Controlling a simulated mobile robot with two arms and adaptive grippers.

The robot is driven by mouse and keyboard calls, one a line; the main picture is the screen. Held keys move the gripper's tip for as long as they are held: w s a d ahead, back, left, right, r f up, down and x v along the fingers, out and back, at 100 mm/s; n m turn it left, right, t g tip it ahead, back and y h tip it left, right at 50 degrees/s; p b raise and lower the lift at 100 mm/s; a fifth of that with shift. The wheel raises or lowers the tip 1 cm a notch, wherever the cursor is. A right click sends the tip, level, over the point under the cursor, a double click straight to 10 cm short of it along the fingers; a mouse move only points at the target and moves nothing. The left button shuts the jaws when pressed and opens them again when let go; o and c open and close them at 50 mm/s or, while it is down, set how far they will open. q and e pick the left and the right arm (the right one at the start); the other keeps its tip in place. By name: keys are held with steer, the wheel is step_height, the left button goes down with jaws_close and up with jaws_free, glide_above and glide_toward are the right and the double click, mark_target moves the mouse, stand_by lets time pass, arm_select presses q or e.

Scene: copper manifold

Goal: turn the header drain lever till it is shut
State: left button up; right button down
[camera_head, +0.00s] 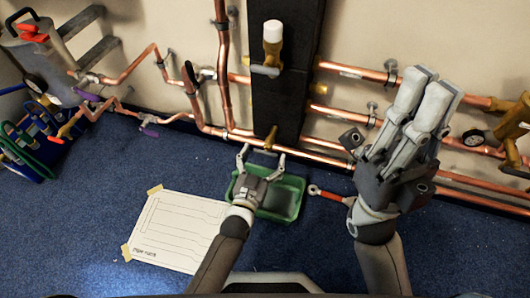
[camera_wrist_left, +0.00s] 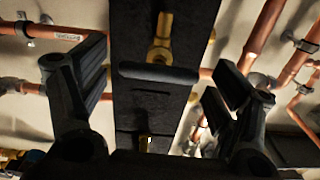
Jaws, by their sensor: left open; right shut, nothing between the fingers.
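The header drain is a small brass valve (camera_head: 271,136) low on the dark vertical board. Its dark lever (camera_wrist_left: 158,73) lies crosswise below the brass body (camera_wrist_left: 161,40) in the left wrist view. My left gripper (camera_head: 261,156) is open just in front of the drain, with its fingers to either side. In the left wrist view the lever lies between the spread fingers (camera_wrist_left: 160,78), with a gap on each side, and I see no contact. In the head view the lever is partly hard to make out. My right gripper (camera_head: 424,82) is shut and empty, raised at the right.
Copper pipes (camera_head: 350,71) run along the wall. A larger white-capped valve (camera_head: 272,45) sits higher on the board. A green tray (camera_head: 293,184) lies below my left gripper, near a red-handled tool (camera_head: 328,194) and a taped white sheet (camera_head: 177,230). A grey tank (camera_head: 45,60) stands left.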

arm_select(q)
steer(key=v, duration=1)
steer(key=shift+s, duration=0.25)
